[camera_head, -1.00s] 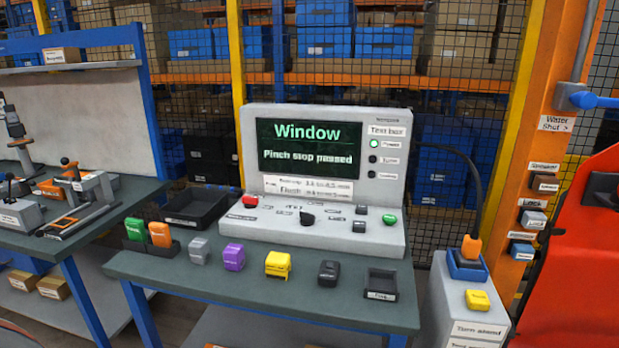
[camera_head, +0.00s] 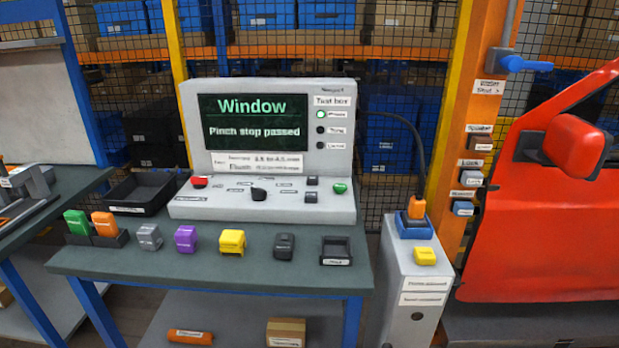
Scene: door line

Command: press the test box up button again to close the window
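The grey test box (camera_head: 265,205) stands at the back of the bench. Its screen (camera_head: 252,123) reads "Window" and "Pinch stop passed", and the top indicator lamp (camera_head: 320,114) is lit green. The button labels are too small to read. Part of a red door (camera_head: 540,230) shows at the right; its window is not clearly visible. Neither gripper is in view.
Along the bench (camera_head: 150,262) lie green, orange, grey, purple, yellow and black connector blocks and a small tray (camera_head: 336,252). A black bin (camera_head: 142,194) sits left of the box. A grey pedestal (camera_head: 412,285) with an orange plug (camera_head: 416,207) stands between bench and door.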

